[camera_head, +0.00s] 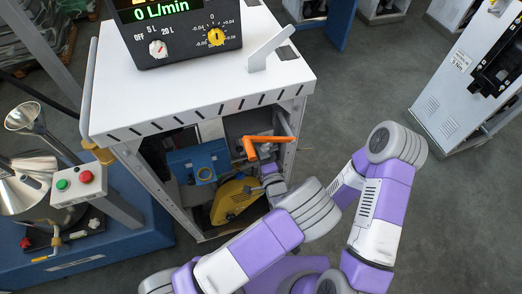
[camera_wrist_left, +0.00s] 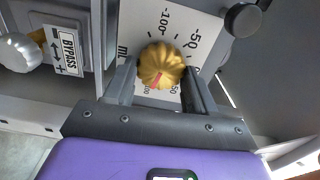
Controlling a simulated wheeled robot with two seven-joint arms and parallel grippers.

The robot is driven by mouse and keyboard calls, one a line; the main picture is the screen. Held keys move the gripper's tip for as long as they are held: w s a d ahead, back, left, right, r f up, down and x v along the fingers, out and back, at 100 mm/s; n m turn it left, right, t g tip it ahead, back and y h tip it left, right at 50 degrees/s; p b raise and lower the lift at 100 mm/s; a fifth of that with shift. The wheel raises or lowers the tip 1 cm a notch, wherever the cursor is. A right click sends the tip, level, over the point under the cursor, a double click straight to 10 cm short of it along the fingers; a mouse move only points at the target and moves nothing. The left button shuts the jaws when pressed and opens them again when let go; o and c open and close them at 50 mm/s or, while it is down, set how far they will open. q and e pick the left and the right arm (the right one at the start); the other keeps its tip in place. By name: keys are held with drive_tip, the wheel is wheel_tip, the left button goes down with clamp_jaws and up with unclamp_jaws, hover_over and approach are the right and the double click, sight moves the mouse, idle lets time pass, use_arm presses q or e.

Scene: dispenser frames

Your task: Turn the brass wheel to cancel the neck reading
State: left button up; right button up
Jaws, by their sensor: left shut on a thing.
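The brass wheel (camera_wrist_left: 161,66) is a ribbed gold knob with a red mark on its lower part, pointing down and slightly left. It sits on a white dial plate (camera_wrist_left: 190,22) with black numbers; -100 shows above it, 100 and 50 below it. My left gripper (camera_wrist_left: 162,78) is shut on the wheel, one finger on each side. In the head view this gripper (camera_head: 270,178) reaches into the open cabinet front, with its fingertips and the wheel hidden. My right gripper does not show.
The white cabinet (camera_head: 215,85) carries a meter box (camera_head: 184,32) reading 0 L/min. Inside are an orange handle (camera_head: 268,142), a blue unit (camera_head: 200,165) and a yellow part (camera_head: 232,200). A BYPASS label (camera_wrist_left: 66,50) and pale knob (camera_wrist_left: 20,52) sit left of the dial.

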sight(258, 130)
use_arm(q)
drive_tip(key=o, duration=1)
drive_tip(key=shift+o, duration=0.2)
drive_tip(key=shift+r, duration=0.15)
drive_tip(key=r, duration=0.2)
drive_tip(key=r+p, duration=0.1)
drive_tip(key=r, duration=0.1)
drive_tip(key=w+r+p, duration=0.1)
drive_tip(key=r, duration=0.3)
drive_tip(key=s+r, duration=0.1)
drive_tip(key=shift+r, duration=0.4)
drive_tip(key=shift+f, duration=0.1)
